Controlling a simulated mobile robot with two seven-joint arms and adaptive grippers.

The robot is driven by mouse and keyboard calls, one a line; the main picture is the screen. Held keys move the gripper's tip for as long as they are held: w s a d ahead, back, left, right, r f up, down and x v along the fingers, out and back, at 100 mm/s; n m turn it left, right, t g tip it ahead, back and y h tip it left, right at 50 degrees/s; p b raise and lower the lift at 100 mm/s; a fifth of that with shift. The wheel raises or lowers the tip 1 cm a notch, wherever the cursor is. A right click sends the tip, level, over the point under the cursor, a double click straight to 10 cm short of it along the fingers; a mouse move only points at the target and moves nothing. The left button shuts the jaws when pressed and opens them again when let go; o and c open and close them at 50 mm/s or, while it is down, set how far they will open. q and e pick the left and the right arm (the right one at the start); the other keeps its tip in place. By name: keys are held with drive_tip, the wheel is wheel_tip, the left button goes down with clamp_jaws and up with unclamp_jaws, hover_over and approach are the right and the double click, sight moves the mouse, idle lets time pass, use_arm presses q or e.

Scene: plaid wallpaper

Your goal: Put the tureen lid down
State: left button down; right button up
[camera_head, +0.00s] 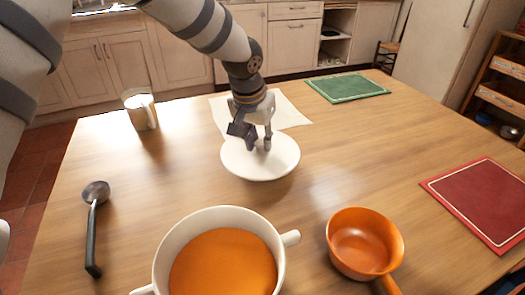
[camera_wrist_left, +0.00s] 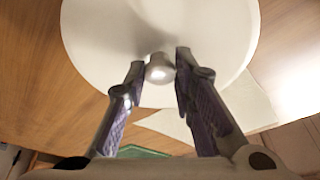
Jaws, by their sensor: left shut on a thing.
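The white round tureen lid (camera_head: 262,165) is in the middle of the table in the head view, at the near edge of a white cloth. My left gripper (camera_head: 258,145) is above it, with its fingers at the lid's centre. In the left wrist view the lid (camera_wrist_left: 100,35) fills the top, and my left gripper (camera_wrist_left: 160,72) has its fingertips on either side of the lid's round knob (camera_wrist_left: 159,70). I cannot tell whether the lid touches the table. The white tureen (camera_head: 285,240) stands open at the front, with orange contents. My right gripper is not in view.
The white cloth (camera_head: 289,112) lies partly under or behind the lid. An orange pan (camera_head: 362,240) is at the front right, a ladle (camera_head: 93,215) at the left, a white mug (camera_head: 141,112) at the back left. Green (camera_head: 347,88) and red (camera_head: 485,200) mats lie right.

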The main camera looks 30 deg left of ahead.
sight(258, 144)
use_arm(q)
drive_tip(key=shift+x, duration=1.85)
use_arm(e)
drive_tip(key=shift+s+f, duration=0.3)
use_arm(q)
drive_tip(key=shift+s+f, duration=0.1)
drive_tip(key=shift+s, duration=0.05)
drive_tip(key=shift+f, duration=0.1)
drive_tip(key=c, duration=1.3)
unclamp_jaws()
drive_tip(key=shift+c, duration=0.2)
drive_tip(key=p+v, duration=0.1)
drive_tip(key=v, duration=1.1)
drive_tip(key=shift+p, duration=0.3)
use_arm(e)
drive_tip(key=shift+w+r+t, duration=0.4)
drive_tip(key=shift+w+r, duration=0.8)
